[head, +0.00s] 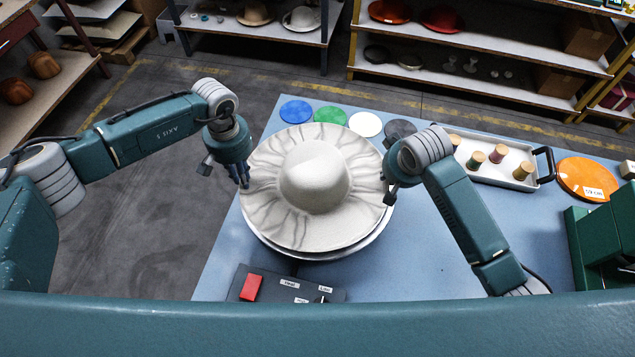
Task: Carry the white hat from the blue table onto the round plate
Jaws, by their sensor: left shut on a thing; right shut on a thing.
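The white hat (313,178) is in the middle of the head view, crown up, with a wide wavy brim. It is over the round plate (330,254), whose metal rim shows below the brim's lower edge. Whether the brim touches the plate all round I cannot tell. My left gripper (243,180) is shut on the brim's left edge. My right gripper (389,190) is at the brim's right edge and shut on it; its fingertips are mostly hidden by the wrist. The blue table (225,262) lies under the plate.
Behind the hat lie blue (296,111), green (330,115), white (366,124) and dark (400,128) discs. A tray (510,164) with spools and an orange disc (587,178) are at right. A control box with a red button (251,287) is in front. Shelves stand behind.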

